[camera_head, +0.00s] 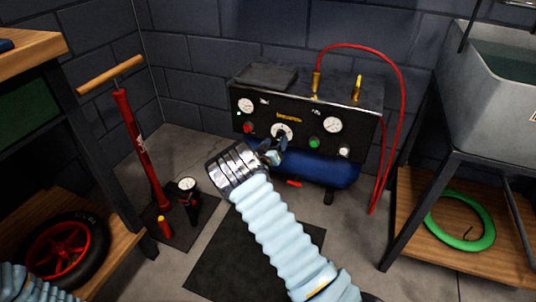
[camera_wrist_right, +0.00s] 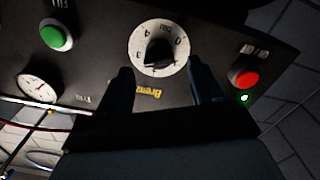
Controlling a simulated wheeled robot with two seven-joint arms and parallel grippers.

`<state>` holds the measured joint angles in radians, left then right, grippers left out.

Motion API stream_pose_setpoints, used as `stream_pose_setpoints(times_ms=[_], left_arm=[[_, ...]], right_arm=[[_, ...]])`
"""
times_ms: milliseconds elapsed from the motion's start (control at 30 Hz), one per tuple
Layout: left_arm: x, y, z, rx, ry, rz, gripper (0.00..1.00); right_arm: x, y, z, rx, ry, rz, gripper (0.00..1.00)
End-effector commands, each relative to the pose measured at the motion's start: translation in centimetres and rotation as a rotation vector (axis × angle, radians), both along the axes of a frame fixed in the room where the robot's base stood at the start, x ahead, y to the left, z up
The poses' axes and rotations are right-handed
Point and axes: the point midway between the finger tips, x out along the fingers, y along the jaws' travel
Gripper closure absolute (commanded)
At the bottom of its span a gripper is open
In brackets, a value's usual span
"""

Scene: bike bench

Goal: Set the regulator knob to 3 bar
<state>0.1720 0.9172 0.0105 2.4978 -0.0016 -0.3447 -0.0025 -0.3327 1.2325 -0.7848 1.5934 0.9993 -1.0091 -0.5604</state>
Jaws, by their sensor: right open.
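The regulator knob (camera_head: 281,130) is black on a round white dial, in the middle of the black compressor panel (camera_head: 310,114). In the wrist view, which shows the panel turned over, the knob (camera_wrist_right: 158,52) sits near the top centre with numbers around it; I cannot read its setting for sure. My right gripper (camera_head: 272,153) is just in front of and below the dial in the head view. In the wrist view its two dark fingers (camera_wrist_right: 162,82) are apart, one towards each side of the dial, with nothing between them. My left gripper is out of view.
A red button (camera_wrist_right: 245,77) and a green button (camera_wrist_right: 56,35) flank the dial, with gauges (camera_head: 332,124) beyond. A blue tank (camera_head: 325,168) lies below the panel. A red hose (camera_head: 399,100) hangs at right. A red floor pump (camera_head: 139,150) stands left.

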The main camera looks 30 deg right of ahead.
Motion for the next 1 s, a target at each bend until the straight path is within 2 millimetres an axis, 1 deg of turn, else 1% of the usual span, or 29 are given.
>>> stream_pose_setpoints(times_ms=[33,200,300,400,600,1000], left_arm=[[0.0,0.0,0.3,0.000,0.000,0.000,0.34],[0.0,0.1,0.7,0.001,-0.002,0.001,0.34],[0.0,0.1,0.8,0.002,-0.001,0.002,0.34],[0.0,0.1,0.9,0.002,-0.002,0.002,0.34],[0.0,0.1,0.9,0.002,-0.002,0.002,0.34],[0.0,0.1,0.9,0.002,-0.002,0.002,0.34]], right_arm=[[-0.8,1.1,0.1,0.001,0.004,0.002,0.34],[-3.6,4.3,0.2,0.000,0.002,0.003,0.34],[-5.0,6.0,0.1,0.001,0.001,0.002,0.34],[-6.0,7.1,0.1,0.000,0.001,0.001,0.34],[-7.0,8.2,0.0,-0.001,0.001,0.000,0.34],[-7.0,8.2,0.0,0.000,0.000,-0.001,0.34]])
